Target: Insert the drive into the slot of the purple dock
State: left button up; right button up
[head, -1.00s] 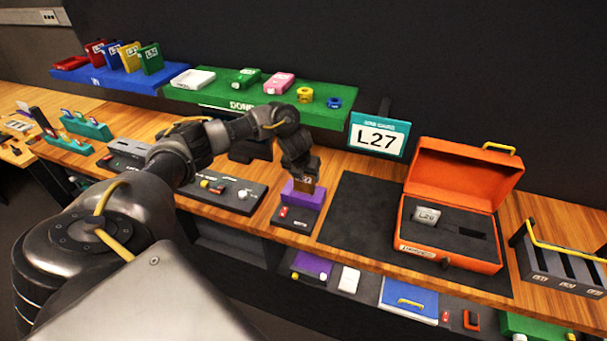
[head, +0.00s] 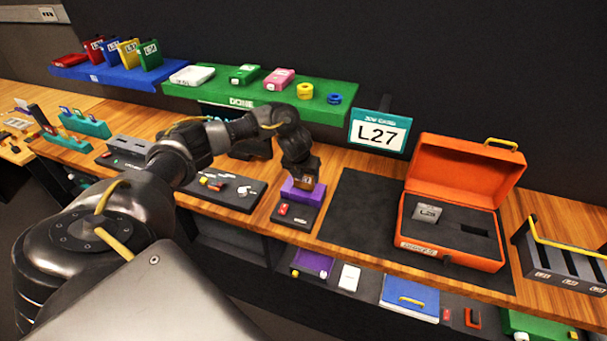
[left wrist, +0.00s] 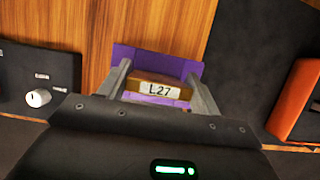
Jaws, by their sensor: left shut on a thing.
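The purple dock (head: 301,195) stands on a dark base plate on the wooden bench, left of the dark mat. My left gripper (head: 304,183) is directly over it, pointing down. It is shut on the drive (left wrist: 158,87), a brown block labelled L27, held between both fingers in the left wrist view. The purple dock (left wrist: 155,63) shows behind and below the drive there. The drive's lower end is at the dock's top; I cannot tell how far it is in the slot. My right gripper is not in view.
An orange case (head: 455,208) stands open on the mat (head: 355,215) at right. A control panel (head: 220,188) with knobs lies left of the dock. A green shelf (head: 225,101) runs behind, and a sign (head: 378,134) reads L27.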

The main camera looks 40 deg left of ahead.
pick_arm(q)
jog(key=shift+f+b, duration=0.5)
jog(key=shift+f, duration=0.15)
jog(key=o, duration=1)
jog(key=shift+r, duration=0.1)
notch_tip(320, 180, up, 6)
jog(key=p, duration=0.5)
jog(key=shift+f, duration=0.2)
jog(key=shift+r, duration=2.65)
